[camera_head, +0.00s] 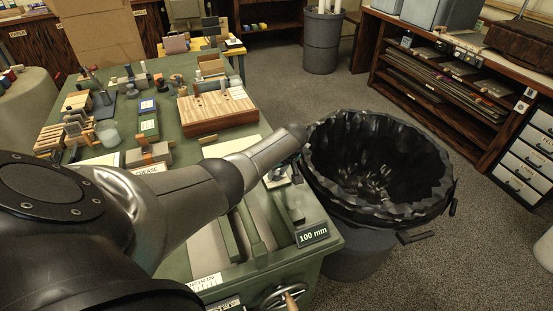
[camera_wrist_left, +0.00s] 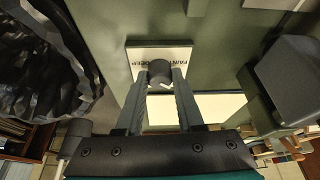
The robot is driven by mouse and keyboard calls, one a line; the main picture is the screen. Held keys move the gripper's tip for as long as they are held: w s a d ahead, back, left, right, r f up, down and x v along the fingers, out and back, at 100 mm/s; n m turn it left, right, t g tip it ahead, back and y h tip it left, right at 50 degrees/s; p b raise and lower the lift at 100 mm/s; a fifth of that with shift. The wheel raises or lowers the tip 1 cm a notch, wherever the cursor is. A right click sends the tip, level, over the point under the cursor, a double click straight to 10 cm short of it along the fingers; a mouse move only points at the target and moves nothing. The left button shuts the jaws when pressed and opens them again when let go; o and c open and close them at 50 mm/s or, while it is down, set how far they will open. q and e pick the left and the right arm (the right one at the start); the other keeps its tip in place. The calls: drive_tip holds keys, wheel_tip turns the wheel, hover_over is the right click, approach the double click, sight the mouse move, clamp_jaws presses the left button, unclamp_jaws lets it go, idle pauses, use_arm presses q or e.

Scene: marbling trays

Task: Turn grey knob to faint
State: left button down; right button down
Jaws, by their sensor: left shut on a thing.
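The grey knob (camera_wrist_left: 159,70) shows in the left wrist view as a dark round knob. It stands on a white plate (camera_wrist_left: 139,62) with the words FAINT and DEEP, which read upside down there. My left gripper (camera_wrist_left: 160,80) is shut on the knob, one finger on each side. A small white mark shows at the knob's lower edge, but I cannot tell exactly which word it points to. In the head view my left arm covers the knob and most of the plate, near the green table's right edge. My right gripper is not in view.
A bin with a black liner (camera_head: 330,195) stands close against the table's right side. A 100 mm sign (camera_head: 312,235) is on the table's front corner. A wooden block (camera_head: 215,110) and several small tools lie farther back on the green table (camera_head: 185,153).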

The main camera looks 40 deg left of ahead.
use_arm(q)
drive_tip(key=shift+n+g+b, duration=0.3)
drive_tip(key=shift+n, duration=0.6)
drive_tip(key=shift+y, duration=0.3)
drive_tip(key=c, duration=0.5)
unclamp_jaws()
drive_tip(key=shift+r, duration=0.1)
drive_tip(key=shift+d+r+p, duration=0.2)
drive_tip(key=shift+r+p, duration=0.35)
drive_tip(key=shift+r, duration=0.05)
drive_tip(key=p+v, duration=0.6)
drive_tip(key=v, duration=0.7)
drive_tip(key=shift+r, duration=0.4)
